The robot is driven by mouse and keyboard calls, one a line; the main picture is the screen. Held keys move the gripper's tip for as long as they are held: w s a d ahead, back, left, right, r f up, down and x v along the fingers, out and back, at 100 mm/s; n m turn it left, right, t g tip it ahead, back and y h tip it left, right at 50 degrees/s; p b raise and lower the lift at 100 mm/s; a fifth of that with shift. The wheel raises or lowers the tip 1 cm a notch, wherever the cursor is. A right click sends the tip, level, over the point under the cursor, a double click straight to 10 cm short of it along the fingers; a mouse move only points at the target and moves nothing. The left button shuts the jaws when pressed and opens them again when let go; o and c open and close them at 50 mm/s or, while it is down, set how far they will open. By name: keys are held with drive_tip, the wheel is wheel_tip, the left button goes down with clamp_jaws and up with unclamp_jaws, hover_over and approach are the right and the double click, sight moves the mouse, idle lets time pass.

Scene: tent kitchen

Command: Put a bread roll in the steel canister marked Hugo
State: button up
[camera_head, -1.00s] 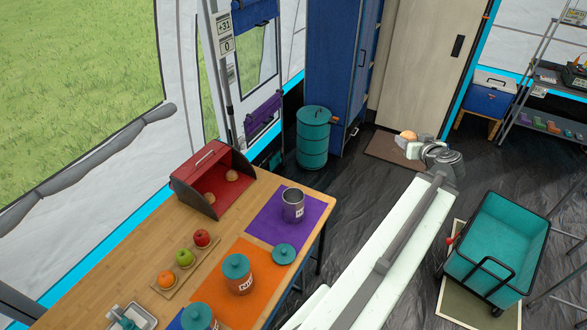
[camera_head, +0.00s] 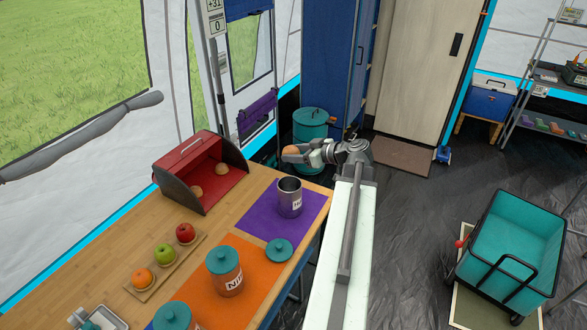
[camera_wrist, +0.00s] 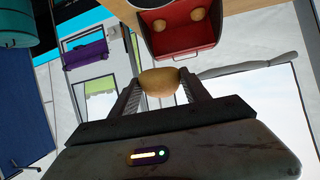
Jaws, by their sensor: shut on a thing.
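My gripper (camera_head: 303,154) is shut on a bread roll (camera_head: 291,150), held in the air just beyond the table's right edge. In the wrist view the roll (camera_wrist: 159,82) sits between the two fingers. An open steel canister (camera_head: 290,198) stands upright on a purple mat (camera_head: 258,215); its label is partly turned away and starts with "H". It is nearer to me than the roll and lower. A teal lid (camera_head: 279,250) lies beside it. A red bread bin (camera_head: 182,160) stands open at the left with two rolls inside.
A lidded canister (camera_head: 225,272) with a label starting "NI" stands on an orange mat (camera_head: 250,255). Fruit lies on a wooden tray (camera_head: 199,242). A teal drum (camera_head: 310,125) stands behind my gripper. A teal cart (camera_head: 510,250) is at the right.

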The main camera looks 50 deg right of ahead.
drive_tip(key=shift+w+a+f+y, duration=0.2)
drive_tip(key=shift+w+a+y, duration=0.15)
drive_tip(key=shift+a, duration=0.15)
wheel_tip(320, 180, down, 6)
drive_tip(key=b, duration=0.5)
drive_tip(key=shift+b, duration=0.4)
drive_tip(key=o, duration=1.4)
drive_tip(key=shift+d, duration=0.1)
drive_tip(key=shift+s+r, duration=0.1)
drive_tip(key=shift+s, duration=0.05)
drive_tip(key=p+v, duration=0.3)
drive_tip(key=v, duration=0.4)
drive_tip(key=shift+s, duration=0.3)
